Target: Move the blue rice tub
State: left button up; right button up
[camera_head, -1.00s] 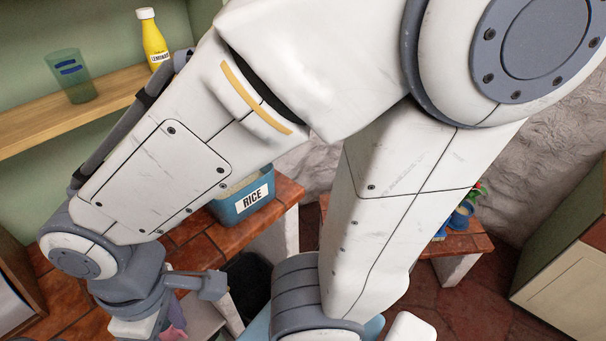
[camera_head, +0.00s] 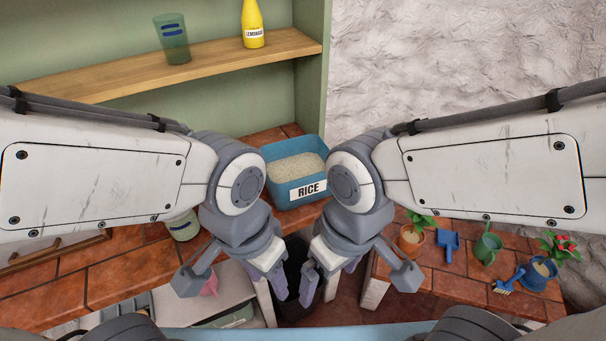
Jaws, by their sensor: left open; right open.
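The blue rice tub (camera_head: 284,199) sits on the tiled counter at the centre back. It is open on top, filled with pale rice, and has a white RICE label on its front. My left gripper (camera_head: 279,287) is in front of the tub, open and empty, its fingers pointing down. My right gripper (camera_head: 317,290) is close beside it on the right, also open and empty. Neither gripper touches the tub. My wrists flank the tub in the picture, and the right one covers part of its right edge.
A wooden shelf (camera_head: 110,80) holds a green glass (camera_head: 172,40) and a yellow lemonade bottle (camera_head: 252,25). A jar (camera_head: 183,226) stands left of my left wrist. On the right counter are potted plants (camera_head: 411,238), a blue scoop (camera_head: 447,242), a green watering can (camera_head: 487,246) and a blue hand rake (camera_head: 508,282).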

aim_at(297, 177)
jog(key=z, duration=0.2)
jog(key=k, duration=0.95)
jog(key=z, duration=1.4)
jog(key=i, duration=1.45)
jog(key=u, duration=1.3)
jog(key=i, duration=0.5)
jog(key=u, duration=0.6)
